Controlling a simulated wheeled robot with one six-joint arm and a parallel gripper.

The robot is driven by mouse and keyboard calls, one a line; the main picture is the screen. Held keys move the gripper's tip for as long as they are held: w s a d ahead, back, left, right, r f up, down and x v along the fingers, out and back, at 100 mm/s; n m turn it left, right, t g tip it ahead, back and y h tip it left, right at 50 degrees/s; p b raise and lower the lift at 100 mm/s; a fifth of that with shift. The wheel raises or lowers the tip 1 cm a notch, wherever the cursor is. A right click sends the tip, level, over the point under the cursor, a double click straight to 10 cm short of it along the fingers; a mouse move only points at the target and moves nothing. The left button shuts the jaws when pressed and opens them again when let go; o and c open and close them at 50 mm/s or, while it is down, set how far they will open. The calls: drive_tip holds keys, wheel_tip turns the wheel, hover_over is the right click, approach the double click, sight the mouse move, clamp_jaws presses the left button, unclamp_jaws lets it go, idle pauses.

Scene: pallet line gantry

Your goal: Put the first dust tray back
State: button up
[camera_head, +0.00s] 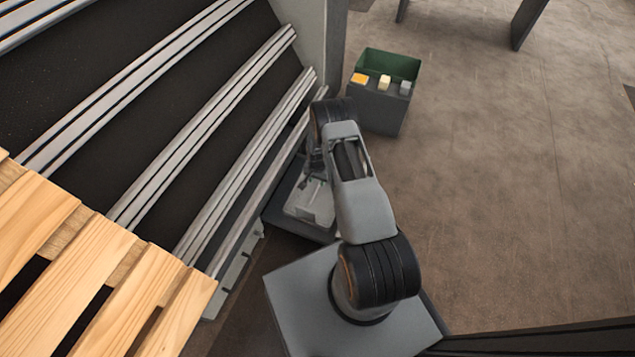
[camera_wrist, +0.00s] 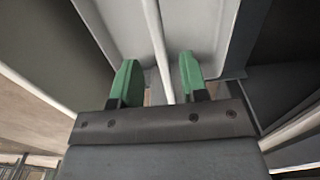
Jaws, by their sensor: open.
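My gripper (camera_wrist: 158,78) is open, its two green fingers apart in the wrist view. A thin pale bar (camera_wrist: 157,35) runs between the fingers; I cannot tell whether either finger touches it. Behind it is a light grey, shallow surface with raised edges, which looks like the dust tray (camera_wrist: 205,30). In the head view a pale grey tray (camera_head: 318,212) lies low beside the conveyor, under the end of my arm. My arm hides part of it, and my gripper is mostly hidden there too.
The conveyor (camera_head: 205,125) with metal rails fills the left, with a wooden pallet (camera_head: 90,275) on it. A dark grey box with a green bin (camera_head: 390,65) and small blocks on top stands behind my arm. The floor (camera_head: 500,180) to the right is clear.

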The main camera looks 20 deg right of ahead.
drive_tip(key=s+a+r+n+t+p, duration=0.1)
drive_tip(key=a+r+n, duration=0.15)
drive_tip(key=r, duration=1.45)
drive_tip(key=s+a+r+n+p, duration=0.1)
drive_tip(key=s+a+r+n, duration=0.15)
drive_tip(key=r, duration=1.35)
drive_tip(key=s+a+r+n+t, duration=0.1)
drive_tip(key=s+a+r+n, duration=0.1)
drive_tip(key=s+r, duration=0.5)
drive_tip(key=s+a+r+n, duration=0.2)
drive_tip(key=s+r, duration=0.5)
drive_tip(key=s, duration=0.4)
drive_tip(key=shift+a+t, duration=0.4)
drive_tip(key=shift+a, duration=0.35)
drive_tip(key=shift+s+r, duration=0.1)
drive_tip(key=shift+r, duration=0.05)
